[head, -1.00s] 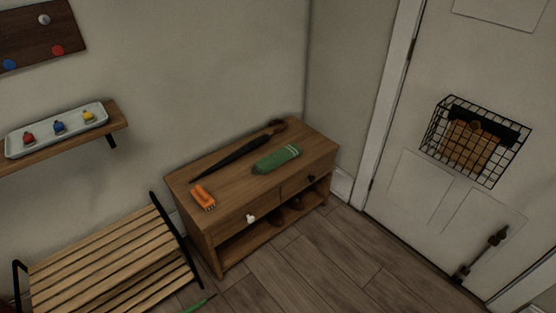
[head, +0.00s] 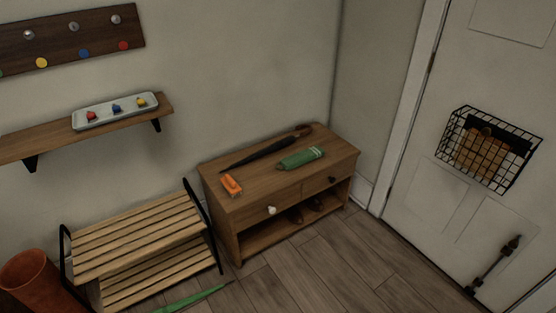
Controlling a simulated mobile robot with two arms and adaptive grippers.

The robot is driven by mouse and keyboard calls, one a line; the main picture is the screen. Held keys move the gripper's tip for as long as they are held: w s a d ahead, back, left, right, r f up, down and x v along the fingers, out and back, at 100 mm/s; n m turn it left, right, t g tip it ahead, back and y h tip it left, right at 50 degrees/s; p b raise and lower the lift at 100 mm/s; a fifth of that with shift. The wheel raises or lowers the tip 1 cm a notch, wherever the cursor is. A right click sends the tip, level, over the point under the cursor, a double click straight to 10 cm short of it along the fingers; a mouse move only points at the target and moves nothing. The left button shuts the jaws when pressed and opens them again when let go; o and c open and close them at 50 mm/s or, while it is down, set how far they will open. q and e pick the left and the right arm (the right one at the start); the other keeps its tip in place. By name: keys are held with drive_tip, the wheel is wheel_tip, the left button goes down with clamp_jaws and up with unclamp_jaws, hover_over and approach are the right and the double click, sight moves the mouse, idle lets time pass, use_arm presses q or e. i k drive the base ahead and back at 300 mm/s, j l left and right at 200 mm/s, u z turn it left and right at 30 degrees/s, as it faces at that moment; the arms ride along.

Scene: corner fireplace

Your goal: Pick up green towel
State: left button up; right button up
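The green towel (head: 301,158) lies folded or rolled on top of a low wooden cabinet (head: 243,206) in the corner of the room. A dark closed umbrella (head: 266,149) with a brown handle lies just behind it. An orange brush-like object (head: 231,185) lies on the same top, to the left and nearer the front. Neither of my grippers shows in the head view.
A slatted wooden bench (head: 139,237) stands left of the cabinet, with a terracotta pot (head: 38,283) beyond it. A green closed umbrella-like object (head: 194,296) lies on the floor. A wall shelf (head: 40,144) holds a tray (head: 84,124). The floor before the cabinet is clear.

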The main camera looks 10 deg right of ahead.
sight(294, 161)
drive_tip(key=i+l+u, duration=0.2)
drive_tip(key=u, duration=0.15)
drive_tip(key=i+l+u, duration=0.15)
drive_tip(key=l+u, duration=0.2)
drive_tip(key=l, duration=0.15)
drive_tip(key=i+l+u, duration=0.15)
drive_tip(key=l+u, duration=0.2)
